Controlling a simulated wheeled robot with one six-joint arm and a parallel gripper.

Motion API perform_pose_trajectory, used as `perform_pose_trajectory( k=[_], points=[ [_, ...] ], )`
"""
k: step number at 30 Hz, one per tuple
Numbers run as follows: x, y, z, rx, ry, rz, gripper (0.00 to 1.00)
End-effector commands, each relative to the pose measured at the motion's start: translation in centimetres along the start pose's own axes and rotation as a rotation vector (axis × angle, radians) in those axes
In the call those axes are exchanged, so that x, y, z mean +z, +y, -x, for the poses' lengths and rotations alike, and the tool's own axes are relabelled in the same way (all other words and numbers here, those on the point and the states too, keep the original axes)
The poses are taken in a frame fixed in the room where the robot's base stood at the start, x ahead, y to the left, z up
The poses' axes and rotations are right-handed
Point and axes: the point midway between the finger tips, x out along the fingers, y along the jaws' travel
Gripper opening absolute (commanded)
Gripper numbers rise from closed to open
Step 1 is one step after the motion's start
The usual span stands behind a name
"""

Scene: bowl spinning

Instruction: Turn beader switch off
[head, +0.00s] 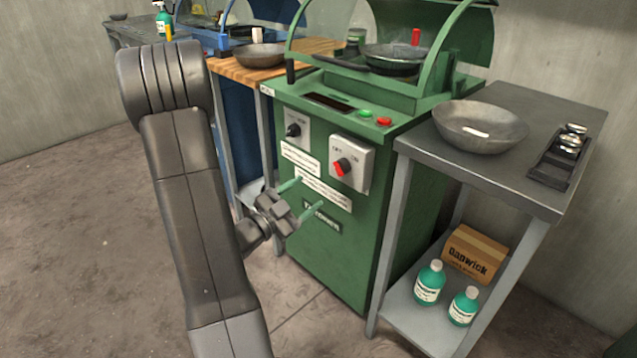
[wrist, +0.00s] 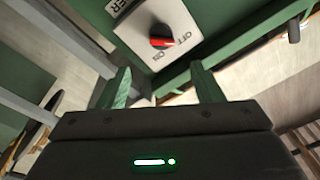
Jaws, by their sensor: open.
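A red knob (head: 343,166) sits on a light grey switch plate (head: 361,159) marked OFF and ON, on the front of the green machine (head: 345,255). The same red knob shows at the top centre of the wrist view (wrist: 162,42), between and beyond the fingertips. I cannot tell for certain which label it points to. A black knob (head: 293,130) sits on a second plate to its left. My gripper (head: 305,196) is open and empty, lower left of the red knob in the head view and apart from it. Its two green fingers also show in the wrist view (wrist: 160,74).
A grey side table (head: 500,105) with a metal bowl (head: 480,128) stands right of the machine. Its lower shelf holds two bottles and a box (head: 474,254). A wooden-topped bench (head: 238,72) stands to the left. The floor in front is clear.

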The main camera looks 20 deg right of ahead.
Motion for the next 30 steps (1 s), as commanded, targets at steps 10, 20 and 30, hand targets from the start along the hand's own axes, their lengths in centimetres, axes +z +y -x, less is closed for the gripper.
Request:
perform_pose_trajectory(
  k=[10,20,30],
  points=[
    [0.0,0.1,2.5,0.001,0.0,0.001,0.6],
    [0.0,0.1,2.4,0.001,0.0,0.0,0.6],
    [0.0,0.1,-1.2,0.004,0.003,-0.002,0.6]
  ],
)
